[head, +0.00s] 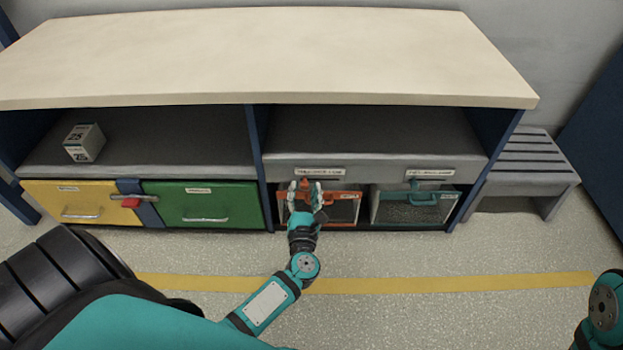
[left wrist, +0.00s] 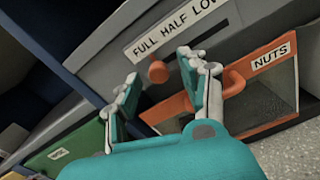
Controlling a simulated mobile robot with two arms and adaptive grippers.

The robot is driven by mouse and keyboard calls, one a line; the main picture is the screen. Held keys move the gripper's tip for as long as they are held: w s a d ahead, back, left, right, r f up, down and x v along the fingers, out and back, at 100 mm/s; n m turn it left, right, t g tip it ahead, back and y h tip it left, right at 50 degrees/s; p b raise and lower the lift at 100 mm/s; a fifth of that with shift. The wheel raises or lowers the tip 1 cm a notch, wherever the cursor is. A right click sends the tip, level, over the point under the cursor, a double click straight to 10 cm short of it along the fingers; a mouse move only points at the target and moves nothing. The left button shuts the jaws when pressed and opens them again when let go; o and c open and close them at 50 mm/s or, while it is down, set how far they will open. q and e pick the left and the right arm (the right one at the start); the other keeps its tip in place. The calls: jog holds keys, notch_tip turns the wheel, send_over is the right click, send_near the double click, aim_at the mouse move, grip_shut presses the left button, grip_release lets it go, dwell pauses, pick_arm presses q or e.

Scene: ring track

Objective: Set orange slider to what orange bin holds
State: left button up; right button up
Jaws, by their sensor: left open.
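The orange bin (head: 343,223) sits in the lower right bay of the cabinet. In the left wrist view the orange bin (left wrist: 290,72) shows a "NUTS" label, an orange handle (left wrist: 235,82) and a dark front window; its fill level is unclear. Above it, the orange slider knob (left wrist: 157,72) is at the FULL end of a slot under the "FULL HALF LOW" label (left wrist: 172,30). My left gripper (head: 305,187) is open in front of the slider, its fingers apart on either side of the knob in the wrist view. My right gripper is out of view.
A teal bin (head: 448,210) with its own slider panel stands right of the orange bin. Yellow (head: 45,203) and green (head: 215,195) drawers are at left, with a red-handled latch (head: 131,202) between them. A small box (head: 85,142) sits on the left shelf. The right shelf is empty.

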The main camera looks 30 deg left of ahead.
pick_arm(q)
jog(key=shift+w+a, duration=0.15)
jog(key=shift+w, duration=0.05)
grip_shut()
dwell(0.4)
